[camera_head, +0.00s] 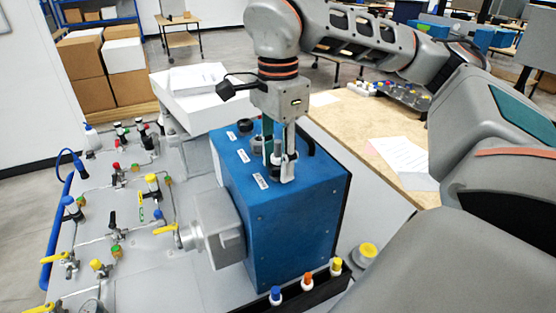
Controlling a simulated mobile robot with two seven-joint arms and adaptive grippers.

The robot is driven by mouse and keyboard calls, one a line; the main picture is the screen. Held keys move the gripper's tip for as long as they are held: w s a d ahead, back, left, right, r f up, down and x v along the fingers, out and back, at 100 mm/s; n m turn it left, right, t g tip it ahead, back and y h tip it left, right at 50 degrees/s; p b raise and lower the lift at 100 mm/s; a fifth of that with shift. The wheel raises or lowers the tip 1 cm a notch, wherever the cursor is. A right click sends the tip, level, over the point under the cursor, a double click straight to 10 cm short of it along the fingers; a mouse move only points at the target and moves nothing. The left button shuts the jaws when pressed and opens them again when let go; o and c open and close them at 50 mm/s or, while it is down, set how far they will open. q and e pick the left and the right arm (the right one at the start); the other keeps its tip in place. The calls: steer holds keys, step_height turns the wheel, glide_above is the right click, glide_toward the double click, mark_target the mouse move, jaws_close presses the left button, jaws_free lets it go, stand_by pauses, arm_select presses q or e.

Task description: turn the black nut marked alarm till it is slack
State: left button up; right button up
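A blue analyser box (292,225) stands in the middle, with small white labels on its top that are too small to read. My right gripper (279,165) points straight down at the box top. Its fingers stand close on both sides of a black nut (277,158) with a grey fitting above it, beside the front label (261,181). The fingers appear to touch the nut and partly hide it. Another black nut (245,125) sits at the back left of the top, clear of the gripper. I cannot read which one is marked alarm. My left gripper is out of view.
A grey panel (140,270) with valves, tubes and coloured fittings lies to the left. A grey housing (218,225) projects from the box's left side. Coloured-cap fittings (307,280) line the front. A wooden table (365,125) with papers is behind right.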

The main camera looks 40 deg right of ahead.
steer(key=m, duration=0.7)
